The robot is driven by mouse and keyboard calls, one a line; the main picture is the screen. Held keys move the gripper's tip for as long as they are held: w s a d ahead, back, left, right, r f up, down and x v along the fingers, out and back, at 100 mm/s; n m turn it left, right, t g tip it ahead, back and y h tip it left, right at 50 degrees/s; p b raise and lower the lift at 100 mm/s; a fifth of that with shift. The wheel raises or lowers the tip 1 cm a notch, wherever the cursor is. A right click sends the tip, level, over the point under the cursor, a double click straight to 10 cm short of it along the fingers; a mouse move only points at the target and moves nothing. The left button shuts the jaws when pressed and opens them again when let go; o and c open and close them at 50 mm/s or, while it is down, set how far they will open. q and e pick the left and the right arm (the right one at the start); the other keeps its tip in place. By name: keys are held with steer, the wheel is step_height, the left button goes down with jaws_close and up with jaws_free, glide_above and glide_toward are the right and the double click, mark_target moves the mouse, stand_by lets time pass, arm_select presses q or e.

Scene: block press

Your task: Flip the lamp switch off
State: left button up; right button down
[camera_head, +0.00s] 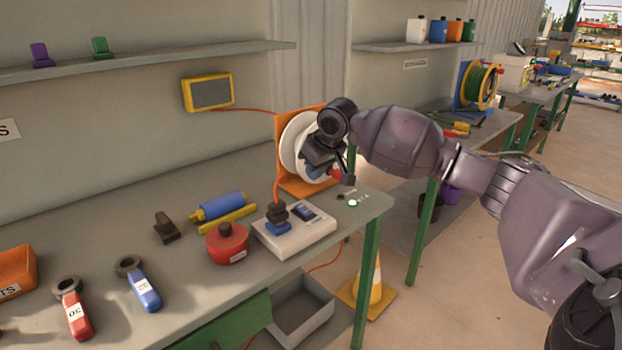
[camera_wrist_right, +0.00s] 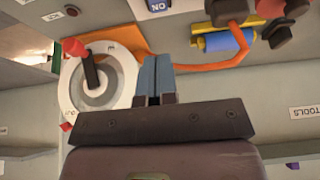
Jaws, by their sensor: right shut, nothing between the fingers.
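The lamp (camera_head: 208,92) is a yellow-framed box with a dull grey panel on the wall. An orange cable runs from it toward the reel. A white switch box (camera_head: 285,240) sits near the table's right end, with a blue switch (camera_head: 307,213) on top and a dark plug (camera_head: 278,214) in it. In the right wrist view, the blue switch (camera_wrist_right: 158,5) shows upside down with an ON label at the top edge. My right gripper (camera_head: 315,173) is shut and empty, above and behind the box, in front of the reel. Its blue fingers (camera_wrist_right: 155,75) appear together. My left gripper is out of view.
A white cable reel (camera_head: 292,148) on an orange stand (camera_head: 283,122) is close to my right gripper. A red round container (camera_head: 227,245), a blue roller (camera_head: 222,205) and a dark clamp-like object (camera_head: 166,227) lie left of the box. Shelves run along the wall.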

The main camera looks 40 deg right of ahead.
steer(key=shift+v, duration=1.25)
steer(key=shift+s, duration=0.1)
